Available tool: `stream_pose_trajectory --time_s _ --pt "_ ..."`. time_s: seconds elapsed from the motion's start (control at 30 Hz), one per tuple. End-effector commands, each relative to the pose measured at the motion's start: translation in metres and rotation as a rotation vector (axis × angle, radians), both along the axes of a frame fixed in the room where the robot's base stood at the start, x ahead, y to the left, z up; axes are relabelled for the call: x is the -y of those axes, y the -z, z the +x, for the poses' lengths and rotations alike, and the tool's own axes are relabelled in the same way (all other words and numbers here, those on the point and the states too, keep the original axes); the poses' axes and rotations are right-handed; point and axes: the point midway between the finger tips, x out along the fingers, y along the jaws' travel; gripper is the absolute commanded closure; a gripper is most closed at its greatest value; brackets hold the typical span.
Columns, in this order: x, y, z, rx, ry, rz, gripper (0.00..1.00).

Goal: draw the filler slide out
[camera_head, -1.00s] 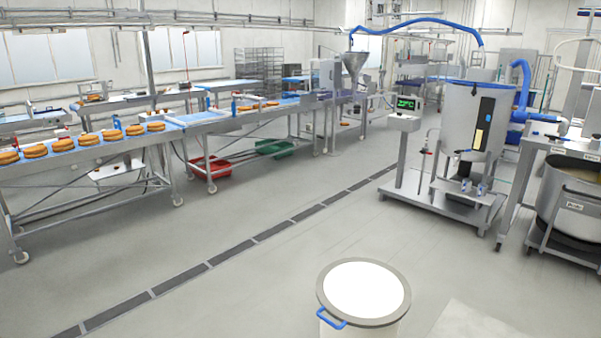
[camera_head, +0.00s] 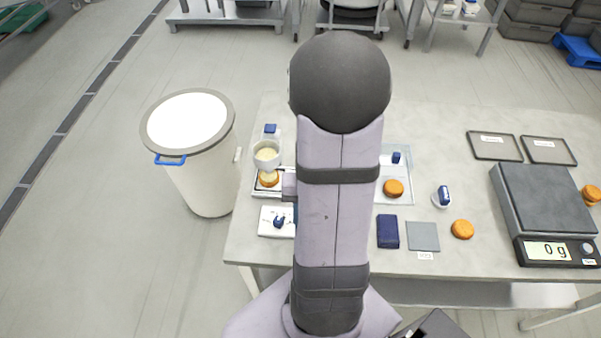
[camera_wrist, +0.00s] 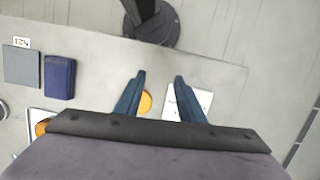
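The filler appears to be the pale cup (camera_head: 267,153) of light filling at the table's left end, standing over an orange round (camera_head: 269,179). A thin dark part shows at the cup's right side beside my arm. I cannot tell whether it is the slide. My gripper (camera_wrist: 158,82) is open in the wrist view, its two blue fingers apart and empty. It points down over the table. My arm hides the gripper in the head view.
Right of my arm lie a clear tray (camera_head: 400,160) with a round, a blue block (camera_head: 388,231), a grey plate (camera_head: 423,236), another round (camera_head: 462,229) and a scale (camera_head: 545,205) reading 0 g.

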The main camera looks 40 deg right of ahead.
Motion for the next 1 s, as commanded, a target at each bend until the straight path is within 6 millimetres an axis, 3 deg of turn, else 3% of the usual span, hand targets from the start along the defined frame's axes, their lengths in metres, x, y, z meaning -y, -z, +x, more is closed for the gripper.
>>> stream_pose_trajectory --time_s 0.1,0.27,0.37,0.5,0.7,1.0 --pt "0.035 0.018 0.008 0.008 0.194 0.03 0.64" --pt "0.079 0.03 0.031 0.036 0.492 0.049 0.64" --pt "0.1 0.029 0.058 0.06 0.679 0.058 0.64" --pt "0.126 0.009 0.103 0.107 0.954 0.077 0.64" --pt "0.136 -0.015 0.138 0.089 1.332 0.152 0.64" --pt "0.128 -0.016 0.138 -0.027 1.618 0.189 0.64"
